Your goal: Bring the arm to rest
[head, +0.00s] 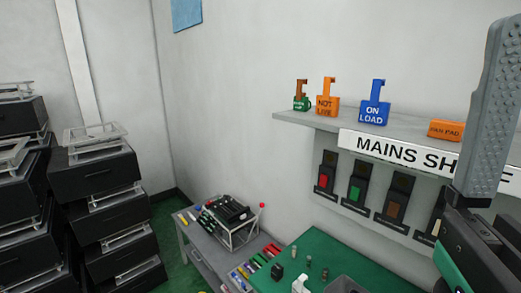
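Part of my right gripper (492,105) fills the right edge of the head view, very close to the camera. One grey finger with a dimpled face points up, above a black body. The other finger does not show, so I cannot tell whether it is open or shut, or whether it holds anything. My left gripper is not in view.
A grey shelf (300,119) carries tags, including a blue "ON LOAD" tag (374,108). Lever fixtures (358,185) hang below. A green-topped table (335,262) and a small cluttered bench (190,240) stand below. Stacked black boxes (105,215) stand left.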

